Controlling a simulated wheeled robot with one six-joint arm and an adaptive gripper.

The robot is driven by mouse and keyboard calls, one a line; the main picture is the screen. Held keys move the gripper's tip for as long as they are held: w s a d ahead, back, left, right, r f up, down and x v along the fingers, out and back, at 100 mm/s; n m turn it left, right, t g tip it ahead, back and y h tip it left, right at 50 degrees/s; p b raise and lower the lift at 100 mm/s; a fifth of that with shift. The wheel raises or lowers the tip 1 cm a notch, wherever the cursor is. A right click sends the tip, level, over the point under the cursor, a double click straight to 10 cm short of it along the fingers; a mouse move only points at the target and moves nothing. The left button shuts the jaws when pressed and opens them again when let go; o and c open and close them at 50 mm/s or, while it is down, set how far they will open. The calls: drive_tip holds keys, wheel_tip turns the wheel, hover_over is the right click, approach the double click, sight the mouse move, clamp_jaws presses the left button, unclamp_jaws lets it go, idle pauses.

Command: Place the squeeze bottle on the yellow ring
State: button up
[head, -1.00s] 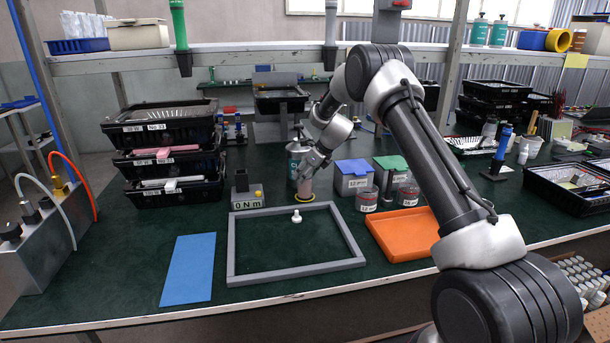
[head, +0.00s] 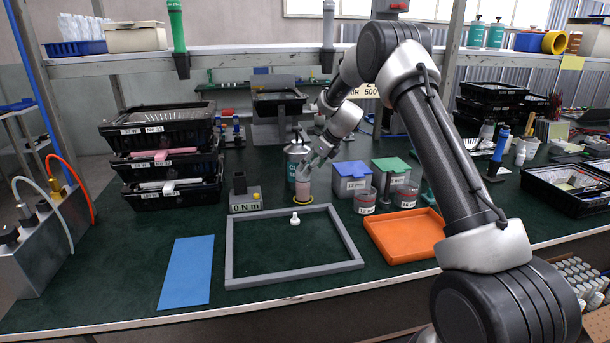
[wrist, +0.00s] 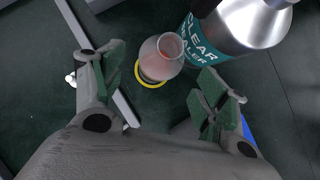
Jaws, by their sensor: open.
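The squeeze bottle (head: 303,188), small with a translucent pinkish body, stands upright on the yellow ring (head: 303,201) on the green bench top. In the wrist view the bottle (wrist: 162,58) is seen from above, with the yellow ring (wrist: 141,76) showing around its base. My gripper (head: 314,166) is just above and to the right of the bottle in the head view. In the wrist view my gripper (wrist: 160,84) is open, its green-padded fingers spread on either side with clear gaps to the bottle.
A silver bottle with a teal label (head: 297,152) stands close behind the squeeze bottle. Lidded boxes (head: 352,177) and jars (head: 366,203) stand to the right. A grey frame (head: 230,250) with a small white piece (head: 295,219) lies in front; an orange tray (head: 405,236) is front right.

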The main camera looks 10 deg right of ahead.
drive_tip(key=v, duration=0.5)
drive_tip(key=shift+s+d+r, duration=0.15)
drive_tip(key=shift+r, duration=0.15)
drive_tip(key=s+d+r+n+h, duration=0.1)
drive_tip(key=s+d+r+n, duration=0.1)
drive_tip(key=s+r+n, duration=0.55)
drive_tip(key=s+d+r+n, duration=0.15)
drive_tip(key=s+r, duration=0.35)
drive_tip(key=s, duration=0.5)
drive_tip(key=s+d+r+n+h, duration=0.1)
drive_tip(key=s+r+n, duration=0.5)
drive_tip(key=s, duration=0.3)
drive_tip(key=s+d+f+n+h, duration=0.1)
drive_tip(key=s+n, duration=0.5)
drive_tip(key=s, duration=0.6)
drive_tip(key=s+d+f+n+h, duration=0.1)
drive_tip(key=s+d+n, duration=0.3)
drive_tip(key=s, duration=0.9)
drive_tip(key=shift+s+d+f+n+h, duration=0.2)
drive_tip(key=shift+d+f+n+h, duration=0.2)
drive_tip(key=shift+n, duration=0.6)
